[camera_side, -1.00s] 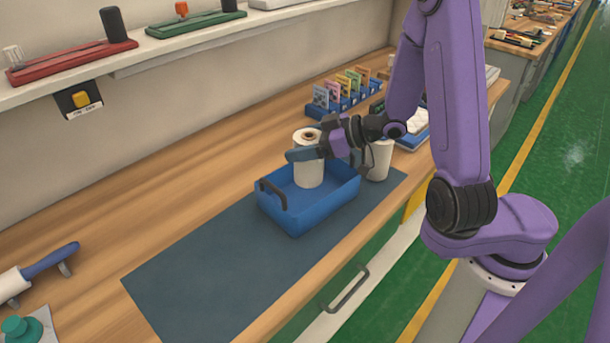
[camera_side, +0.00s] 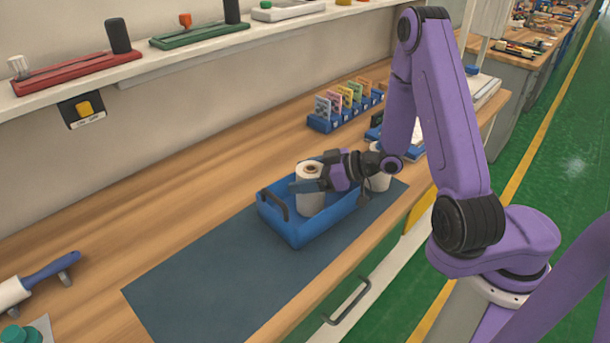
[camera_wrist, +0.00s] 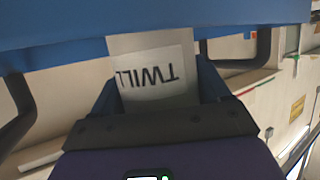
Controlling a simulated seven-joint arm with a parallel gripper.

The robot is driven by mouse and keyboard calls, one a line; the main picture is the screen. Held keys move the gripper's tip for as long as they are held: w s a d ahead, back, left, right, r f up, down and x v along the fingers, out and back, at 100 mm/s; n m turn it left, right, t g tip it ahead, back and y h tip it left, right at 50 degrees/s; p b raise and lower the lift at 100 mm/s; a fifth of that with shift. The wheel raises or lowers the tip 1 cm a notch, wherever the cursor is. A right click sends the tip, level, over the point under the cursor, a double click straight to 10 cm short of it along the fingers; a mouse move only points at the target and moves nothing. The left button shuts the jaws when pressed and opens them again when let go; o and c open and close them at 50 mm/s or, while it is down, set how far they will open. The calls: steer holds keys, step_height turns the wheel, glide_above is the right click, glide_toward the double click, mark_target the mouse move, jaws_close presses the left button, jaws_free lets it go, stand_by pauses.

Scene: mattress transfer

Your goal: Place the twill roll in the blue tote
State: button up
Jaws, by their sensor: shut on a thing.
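The twill roll (camera_side: 310,203), a white upright cylinder with a brown core, is inside the blue tote (camera_side: 302,236). My gripper (camera_side: 306,186) is shut on the roll from the right, with its fingers around the upper part. In the wrist view the roll's label (camera_wrist: 152,75) reads TWILL upside down, between my two blue fingers (camera_wrist: 158,92). The tote's blue wall (camera_wrist: 60,35) fills the top of that view. The tote's front wall hides the roll's base in the side view, so I cannot tell whether it touches the floor.
A second white cylinder (camera_side: 380,181) stands just right of the tote, partly behind my wrist. The tote has a dark handle (camera_side: 273,203) at its left end. A blue rack of coloured cards (camera_side: 345,105) stands behind. The dark mat (camera_side: 215,275) is clear on the left.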

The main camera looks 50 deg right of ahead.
steer(key=shift+f, duration=0.15)
steer(key=o, duration=1.3)
steer(key=shift+s+d+r, duration=0.2)
steer(key=shift+s+r, duration=0.05)
steer(key=v, duration=1.1)
steer(key=shift+s+r, duration=0.15)
